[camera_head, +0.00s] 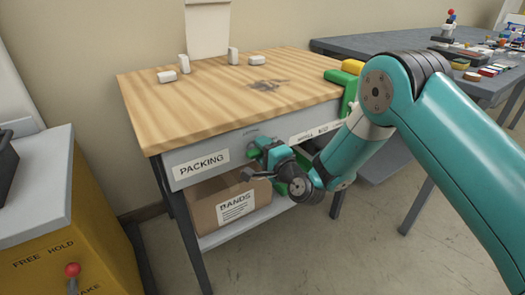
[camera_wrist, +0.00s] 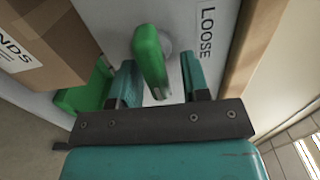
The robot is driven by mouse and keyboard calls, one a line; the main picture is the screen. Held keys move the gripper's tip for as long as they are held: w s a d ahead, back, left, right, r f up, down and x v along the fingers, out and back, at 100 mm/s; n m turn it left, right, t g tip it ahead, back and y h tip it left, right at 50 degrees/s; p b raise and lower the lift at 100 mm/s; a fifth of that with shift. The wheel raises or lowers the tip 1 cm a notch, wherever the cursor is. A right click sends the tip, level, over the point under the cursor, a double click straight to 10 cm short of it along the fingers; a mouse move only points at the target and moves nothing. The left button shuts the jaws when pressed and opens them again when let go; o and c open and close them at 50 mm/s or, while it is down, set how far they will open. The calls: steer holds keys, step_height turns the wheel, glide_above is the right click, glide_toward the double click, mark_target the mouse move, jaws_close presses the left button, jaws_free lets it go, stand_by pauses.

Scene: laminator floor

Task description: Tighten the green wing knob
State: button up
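The green wing knob (camera_wrist: 150,58) shows in the wrist view, mounted on a round grey boss on the pale front panel of the bench. Its wing stands out from the panel, slightly tilted. My gripper (camera_wrist: 159,66) is open, with one finger on each side of the wing and a visible gap on both sides. In the head view my gripper (camera_head: 262,152) is at the bench front, right of the PACKING label (camera_head: 202,163); the knob is mostly or wholly hidden there by my gripper.
A LOOSE label (camera_wrist: 206,34) is right of the knob. A cardboard BANDS box (camera_head: 232,200) sits on the shelf below. Another green part (camera_wrist: 84,98) is close to my left finger. White blocks (camera_head: 167,76) lie on the wooden benchtop (camera_head: 220,105). A yellow machine (camera_head: 75,230) stands left.

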steer(key=shift+f, duration=0.1)
steer(key=shift+s+d+f+b, duration=0.15)
steer(key=shift+s+d+b, duration=0.2)
steer(key=shift+b, duration=0.1)
steer(key=b+v, duration=1.6)
steer(key=b, duration=0.1)
steer(key=shift+s, duration=0.25)
steer(key=shift+d+r, duration=0.1)
steer(key=shift+r, duration=0.1)
